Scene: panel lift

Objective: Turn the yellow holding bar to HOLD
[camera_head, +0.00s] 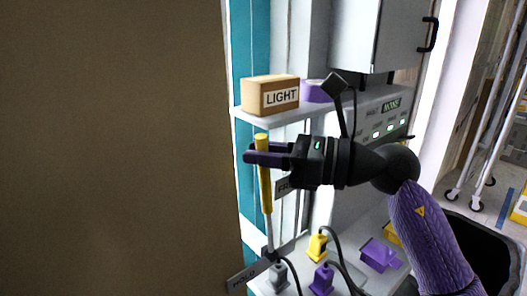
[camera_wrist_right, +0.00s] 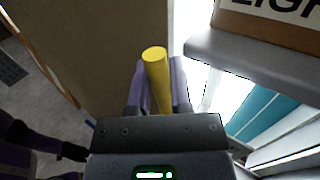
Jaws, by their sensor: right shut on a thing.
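The yellow holding bar (camera_head: 265,190) stands nearly upright, tilted slightly, on a grey rod that runs down to the lower counter. My right gripper (camera_head: 254,154) reaches in from the right and is shut on the bar's upper part. In the right wrist view the bar (camera_wrist_right: 156,75) sits between the two purple fingers, its round top showing beyond them. A dark plate reading HOLD (camera_head: 245,278) is at the lower left of the rod's foot. Another plate starting with FR (camera_head: 283,187) is partly hidden behind my gripper. My left gripper does not show in the head view.
A large brown panel (camera_head: 110,150) fills the left, close beside the bar. A shelf (camera_head: 240,113) above my gripper carries a box marked LIGHT (camera_head: 270,96) and a purple roll (camera_head: 316,92). Yellow, purple and grey plugs with cables (camera_head: 317,246) stand on the counter below.

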